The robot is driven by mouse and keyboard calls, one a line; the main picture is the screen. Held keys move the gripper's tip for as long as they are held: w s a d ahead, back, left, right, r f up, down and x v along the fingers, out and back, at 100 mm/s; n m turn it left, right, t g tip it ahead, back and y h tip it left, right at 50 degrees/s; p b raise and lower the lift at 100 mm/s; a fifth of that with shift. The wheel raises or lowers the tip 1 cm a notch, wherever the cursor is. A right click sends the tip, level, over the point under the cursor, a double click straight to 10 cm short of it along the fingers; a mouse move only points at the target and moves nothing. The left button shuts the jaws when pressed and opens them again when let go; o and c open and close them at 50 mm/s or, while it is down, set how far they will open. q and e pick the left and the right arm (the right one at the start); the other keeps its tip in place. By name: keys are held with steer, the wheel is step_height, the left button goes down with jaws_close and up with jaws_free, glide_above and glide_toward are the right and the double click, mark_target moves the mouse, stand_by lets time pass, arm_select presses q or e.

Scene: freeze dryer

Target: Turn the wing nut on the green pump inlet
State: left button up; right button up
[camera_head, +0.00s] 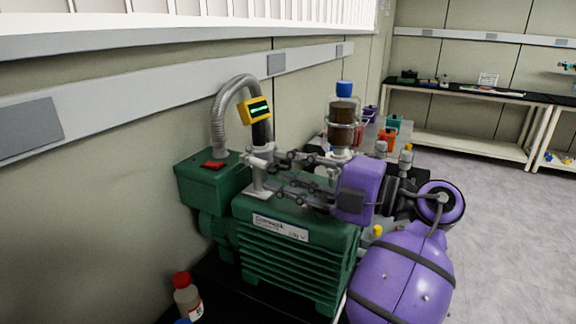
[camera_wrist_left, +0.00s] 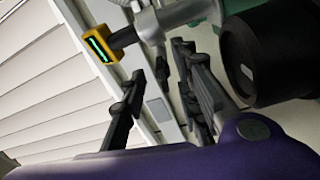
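The green pump (camera_head: 300,246) stands at centre in the head view. Its pale metal inlet (camera_head: 260,172) rises from the top, with a clamp around it; the inlet also shows at the top of the left wrist view (camera_wrist_left: 151,27). I cannot make out the wing nut; it is too small or hidden by the fingers. My left gripper (camera_head: 277,170) reaches in from the right of the inlet, its fingers apart and pointing at the clamp. In the left wrist view its fingertips (camera_wrist_left: 170,52) are apart just below the inlet, with nothing seen between them. My right gripper is out of view.
A yellow gauge (camera_head: 256,110) and a grey corrugated hose (camera_head: 220,108) stand close to the inlet. A brown, blue-capped bottle (camera_head: 342,122) is behind my gripper. A red-capped bottle (camera_head: 187,296) stands at the front left. Open floor (camera_head: 510,230) lies at right.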

arm_select(q)
jaws_close()
steer(key=shift+f+m+b, duration=0.2)
steer(key=shift+m+b, duration=0.1)
steer(key=shift+m, duration=0.2)
steer(key=shift+r+m, duration=0.1)
steer(key=shift+m, duration=0.2)
jaws_free()
steer(key=v, duration=0.7)
steer(key=shift+s+d, duration=0.15)
